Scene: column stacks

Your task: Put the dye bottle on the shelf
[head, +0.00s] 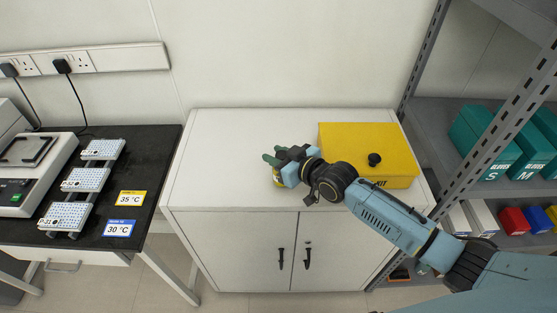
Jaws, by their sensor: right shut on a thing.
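My right gripper (279,166) reaches in from the lower right over the white cabinet top. It is shut on a small bottle with a yellowish side (277,179), seemingly the dye bottle. Most of the bottle is hidden behind the gripper, and I cannot tell whether it touches the cabinet top. The grey metal shelf (431,113) stands at the right, apart from the gripper. My left gripper is out of view.
A yellow kit box (345,136) sits on the white cabinet (217,165), behind my right forearm. Teal boxes (482,138) and small red (513,220) and blue bins stand on the shelf. A black bench (152,166) with several white racks is at left. The cabinet top's left half is clear.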

